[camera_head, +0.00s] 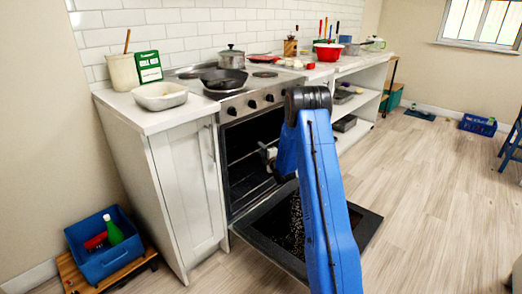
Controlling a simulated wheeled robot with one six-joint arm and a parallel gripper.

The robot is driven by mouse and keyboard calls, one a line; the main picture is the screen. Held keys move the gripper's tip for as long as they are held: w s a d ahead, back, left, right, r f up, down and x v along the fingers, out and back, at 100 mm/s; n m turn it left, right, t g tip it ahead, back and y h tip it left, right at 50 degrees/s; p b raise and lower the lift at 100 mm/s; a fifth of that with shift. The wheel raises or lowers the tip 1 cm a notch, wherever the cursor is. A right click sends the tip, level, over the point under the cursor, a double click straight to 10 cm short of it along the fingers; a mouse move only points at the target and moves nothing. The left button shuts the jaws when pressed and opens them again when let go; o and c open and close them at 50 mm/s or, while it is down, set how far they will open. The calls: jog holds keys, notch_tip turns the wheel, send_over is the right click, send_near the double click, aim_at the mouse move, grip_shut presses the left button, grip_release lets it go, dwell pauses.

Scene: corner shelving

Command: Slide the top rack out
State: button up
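The oven (240,105) stands between white counters, with its door (267,230) folded down open. Inside the dark cavity, thin metal lines of a rack (242,158) show at the upper part. More rack lines (250,192) show lower down. My blue arm crosses in front of the right part of the opening and hides much of the inside. My gripper (267,153) is at the oven mouth, near the height of the upper rack. It is small and partly hidden by my arm, so I cannot tell whether its fingers are open or touching the rack.
The stovetop holds a dark pan (224,79) and a pot (232,59). A white cabinet (189,190) borders the oven on the left. A blue crate (105,260) sits on a low wooden dolly at the lower left. The floor (430,190) to the right is largely clear.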

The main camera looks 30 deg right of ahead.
jog(key=shift+w, duration=0.25)
grip_shut()
jog(key=s+d, duration=0.4)
jog(key=s, duration=0.7)
jog(key=s+d, duration=0.4)
jog(key=s, duration=0.7)
grip_release()
jog(key=s, duration=1.7)
jog(key=shift+s+a, duration=0.25)
jog(key=shift+a, duration=0.15)
